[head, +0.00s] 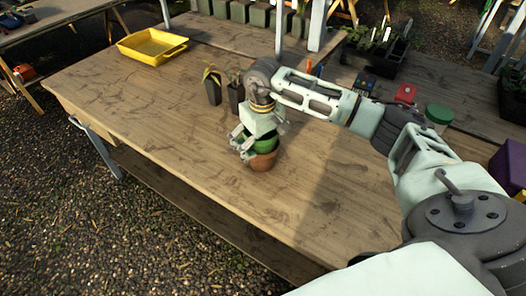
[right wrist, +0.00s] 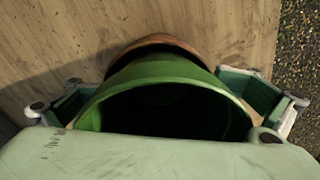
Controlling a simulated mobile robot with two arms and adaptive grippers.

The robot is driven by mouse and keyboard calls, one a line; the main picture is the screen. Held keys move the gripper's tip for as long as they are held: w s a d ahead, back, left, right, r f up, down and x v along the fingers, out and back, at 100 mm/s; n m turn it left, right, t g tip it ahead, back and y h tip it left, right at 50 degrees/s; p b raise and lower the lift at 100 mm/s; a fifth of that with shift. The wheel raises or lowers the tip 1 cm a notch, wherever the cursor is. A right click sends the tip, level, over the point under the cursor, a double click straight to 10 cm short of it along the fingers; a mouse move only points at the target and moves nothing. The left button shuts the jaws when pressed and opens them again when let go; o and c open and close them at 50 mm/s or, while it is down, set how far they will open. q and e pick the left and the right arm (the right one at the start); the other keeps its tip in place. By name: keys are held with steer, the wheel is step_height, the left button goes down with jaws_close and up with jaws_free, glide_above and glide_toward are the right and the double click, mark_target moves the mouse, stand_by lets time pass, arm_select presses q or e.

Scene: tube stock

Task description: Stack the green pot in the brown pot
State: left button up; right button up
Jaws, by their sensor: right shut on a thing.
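The green pot (head: 266,143) is between the fingers of my right gripper (head: 247,146), which is shut on it. In the right wrist view the green pot (right wrist: 165,90) shows its open mouth, with the fingers of my right gripper (right wrist: 168,98) on either side. The brown pot (head: 264,161) stands on the wooden table, directly under the green pot. Its rim also shows behind the green pot in the right wrist view (right wrist: 160,41). The green pot's lower part is hidden, so I cannot tell whether it rests in the brown pot. My left gripper is not in view.
Two small dark pots with seedlings (head: 212,92) stand behind my right gripper. A yellow tray (head: 152,46) is at the table's far left. A red item (head: 405,93) and a green-lidded jar (head: 439,115) are beyond my right arm. The table's left and front are clear.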

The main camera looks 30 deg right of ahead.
steer(key=o, duration=1.3)
steer(key=f, duration=0.1)
steer(key=s+f, duration=0.1)
steer(key=shift+s+a+f, duration=0.1)
steer(key=shift+s+f, duration=0.1)
steer(key=shift+f, duration=0.15)
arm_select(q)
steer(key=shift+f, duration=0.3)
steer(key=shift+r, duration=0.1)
arm_select(e)
steer(key=shift+r, duration=0.15)
steer(key=shift+r+p, duration=0.25)
steer(key=shift+p, duration=0.15)
steer(key=shift+g, duration=0.3)
steer(key=r, duration=0.1)
steer(key=w+r+b, duration=0.1)
steer(key=r, duration=0.1)
steer(key=shift+w+d+r, duration=0.2)
steer(key=shift+w+r, duration=0.05)
steer(key=shift+r, duration=0.15)
steer(key=r, duration=0.3)
steer(key=r+b, duration=0.1)
steer(key=r, duration=0.3)
steer(key=shift+s+a, duration=0.1)
steer(key=shift+s, duration=0.1)
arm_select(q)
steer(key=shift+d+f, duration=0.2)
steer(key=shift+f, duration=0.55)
arm_select(e)
steer(key=shift+r, duration=0.45)
